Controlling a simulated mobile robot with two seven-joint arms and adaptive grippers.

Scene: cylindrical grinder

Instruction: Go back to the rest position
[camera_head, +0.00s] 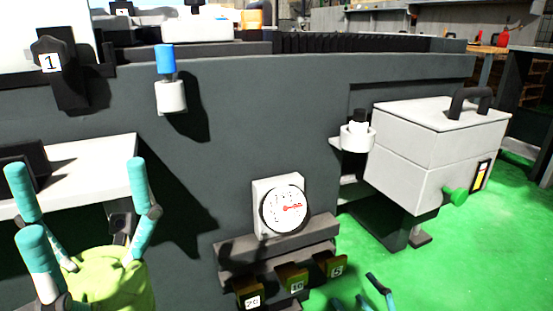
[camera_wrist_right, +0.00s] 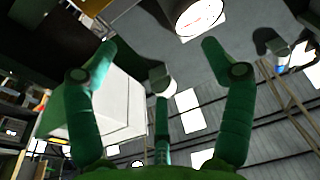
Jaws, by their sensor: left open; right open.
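My left gripper (camera_head: 77,190) is at the lower left in the head view. Its teal fingers are spread and empty, in front of a white ledge (camera_head: 95,160). My right gripper (camera_head: 372,290) shows only by its fingertips at the bottom edge of the head view, over the green floor. In the right wrist view my right gripper (camera_wrist_right: 160,60) has its fingers wide apart with nothing between them. The grinder's dark grey body (camera_head: 330,90) stands in front of me. Most of the right arm is hidden in the head view.
A round dial gauge (camera_head: 284,208) sits above knobs labelled 20 (camera_head: 250,298), 10 (camera_head: 292,279) and 5 (camera_head: 336,266). A blue-topped white knob (camera_head: 170,95) and a knob labelled 1 (camera_head: 50,62) stick out. A pale box (camera_head: 425,150) stands right. Green floor (camera_head: 480,240) is open at lower right.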

